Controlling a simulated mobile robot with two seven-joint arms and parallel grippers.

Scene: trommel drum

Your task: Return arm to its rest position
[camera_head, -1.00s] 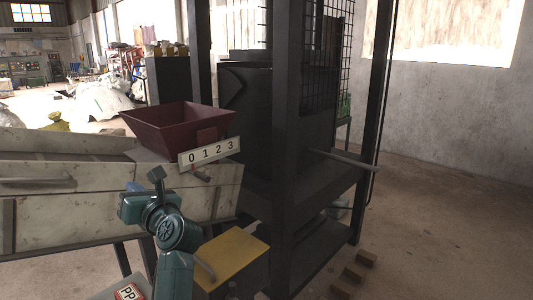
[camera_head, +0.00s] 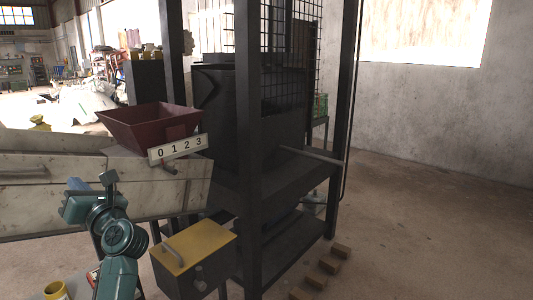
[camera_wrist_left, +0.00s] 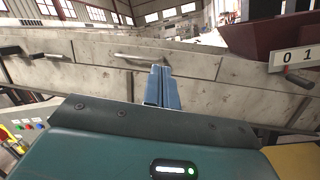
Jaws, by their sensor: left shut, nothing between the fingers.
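My left arm, teal, rises from the bottom left of the head view. Its gripper (camera_head: 75,184) points away from me toward the pale trough. In the left wrist view the blue fingers (camera_wrist_left: 162,88) are together, with nothing between them. They appear in front of the trough's side (camera_wrist_left: 225,62), and I cannot tell the gap to it. My right arm and gripper are not in view.
A red hopper (camera_head: 155,124) sits on the trough with a 0-1-2-3 plate (camera_head: 178,148) below it. A yellow-lidded box (camera_head: 202,243) stands right of my arm. A dark frame (camera_head: 250,150) rises beyond. Floor at right is open.

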